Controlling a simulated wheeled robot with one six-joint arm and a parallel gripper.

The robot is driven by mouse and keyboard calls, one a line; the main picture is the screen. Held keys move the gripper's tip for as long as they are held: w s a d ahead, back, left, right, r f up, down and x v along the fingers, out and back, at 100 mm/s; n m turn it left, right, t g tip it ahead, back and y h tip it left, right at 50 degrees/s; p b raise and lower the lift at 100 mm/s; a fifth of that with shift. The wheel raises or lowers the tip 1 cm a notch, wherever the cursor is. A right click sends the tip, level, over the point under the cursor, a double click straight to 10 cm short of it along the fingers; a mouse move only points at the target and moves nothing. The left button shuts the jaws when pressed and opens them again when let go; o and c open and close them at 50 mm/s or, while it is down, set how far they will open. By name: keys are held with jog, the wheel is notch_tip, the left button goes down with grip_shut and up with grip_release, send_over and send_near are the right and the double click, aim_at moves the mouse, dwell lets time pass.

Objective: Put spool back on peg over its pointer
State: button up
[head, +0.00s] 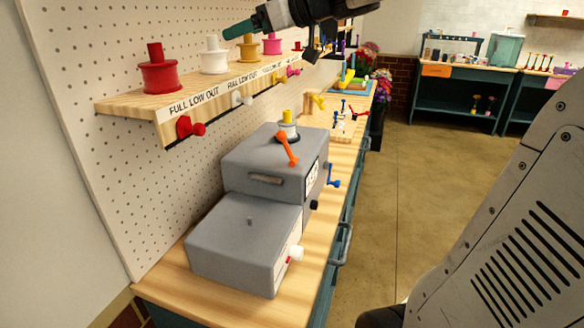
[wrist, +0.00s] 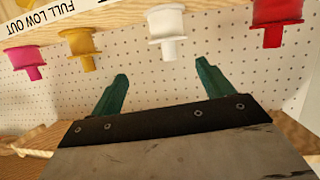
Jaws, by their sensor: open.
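On the wall shelf stand a red spool (head: 160,74), a white spool (head: 214,58), a partly hidden yellow spool and a pink spool (head: 272,44). The wrist view, upside down, shows the pink (wrist: 32,60), yellow (wrist: 83,46), white (wrist: 167,28) and red (wrist: 275,18) ones. Pointers on the shelf's front are red (head: 190,127), white (head: 241,99), yellow (head: 278,79) and pink (head: 293,71). My gripper (head: 233,31) is open and empty above the shelf. In the wrist view its fingers (wrist: 162,68) are spread, with the white spool beyond the gap.
A grey stepped machine (head: 247,240) stands on the wooden bench below the shelf. On its top are a yellow-topped piece (head: 288,123) and an orange lever (head: 287,150). A perforated wall panel (head: 90,130) rises behind the shelf. The floor right of the bench is open.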

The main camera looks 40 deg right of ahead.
jog(key=s+d+m+t+h, duration=0.3)
jog(key=d+m+h, duration=0.35)
jog(key=h, duration=0.35)
jog(key=s+f+m+g+h, duration=0.25)
jog(key=s+f+g, duration=0.35)
jog(key=f, duration=0.4)
jog(key=s+a+f+n+g+y, duration=0.1)
jog(key=s+a+f+g, duration=0.3)
jog(key=s+f, duration=0.4)
jog(key=s+a+f+n+g+y, duration=0.1)
jog(key=s+a+f+g+y, duration=0.3)
jog(key=s, duration=0.9)
jog(key=a+f, duration=0.3)
jog(key=f, duration=0.1)
jog(key=shift+a, duration=0.2)
